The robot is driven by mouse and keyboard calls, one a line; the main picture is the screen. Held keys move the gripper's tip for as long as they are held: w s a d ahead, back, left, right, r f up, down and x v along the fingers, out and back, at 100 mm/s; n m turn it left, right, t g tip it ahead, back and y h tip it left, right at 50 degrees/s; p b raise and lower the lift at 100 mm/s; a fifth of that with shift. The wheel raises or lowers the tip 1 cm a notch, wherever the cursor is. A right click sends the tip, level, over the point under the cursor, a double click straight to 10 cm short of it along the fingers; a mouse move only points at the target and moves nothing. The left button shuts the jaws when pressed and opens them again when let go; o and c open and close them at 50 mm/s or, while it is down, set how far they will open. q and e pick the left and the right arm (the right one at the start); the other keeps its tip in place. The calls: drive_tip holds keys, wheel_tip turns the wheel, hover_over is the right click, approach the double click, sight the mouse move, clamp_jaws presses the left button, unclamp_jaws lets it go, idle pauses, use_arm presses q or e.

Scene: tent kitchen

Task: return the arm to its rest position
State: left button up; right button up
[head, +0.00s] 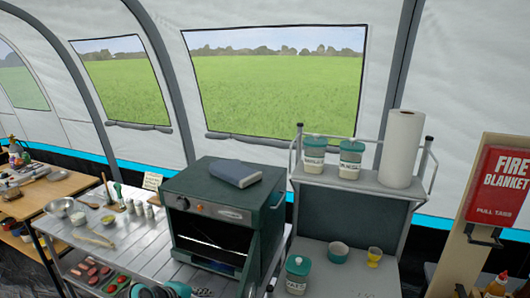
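Neither of my grippers shows clearly in the head view. A dark rounded shape with teal parts (160,290) is cut off by the bottom edge, in front of the metal table; I cannot tell whether it is part of my arm. No fingertips and no held object can be made out.
A fire blanket board (480,220) stands far right.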

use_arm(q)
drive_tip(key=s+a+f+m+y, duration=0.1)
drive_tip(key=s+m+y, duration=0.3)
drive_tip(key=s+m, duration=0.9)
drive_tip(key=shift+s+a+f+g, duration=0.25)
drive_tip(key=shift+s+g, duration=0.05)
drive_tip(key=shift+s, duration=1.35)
